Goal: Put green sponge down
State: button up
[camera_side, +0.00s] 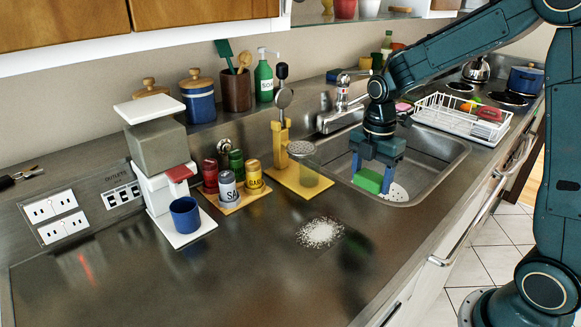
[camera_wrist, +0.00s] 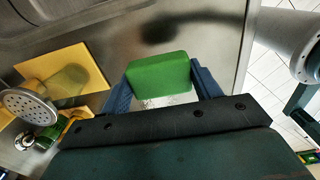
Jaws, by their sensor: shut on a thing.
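The green sponge (camera_side: 368,180) is held between the two fingers of my gripper (camera_side: 372,179), at the near left part of the sink in the side view. In the wrist view the sponge (camera_wrist: 159,76) sits between the blue fingers of my gripper (camera_wrist: 165,92), which press on its two sides. Below the sponge in the side view is a white perforated round piece (camera_side: 397,192) in the sink. I cannot tell whether the sponge touches anything below it.
A yellow stand (camera_side: 297,177) with a glass shaker stands just left of the sink (camera_side: 440,150). White grains (camera_side: 320,232) lie on the bare metal counter (camera_side: 230,285). A dish rack (camera_side: 462,117) and a faucet (camera_side: 342,95) stand behind my gripper. The front counter is mostly clear.

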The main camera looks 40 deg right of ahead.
aim_at(371, 176)
jog(key=shift+f, duration=4.05)
jog(key=shift+f, duration=0.15)
jog(key=o, duration=1.1)
notch_tip(371, 176, up, 12)
jog(key=shift+r, duration=0.2)
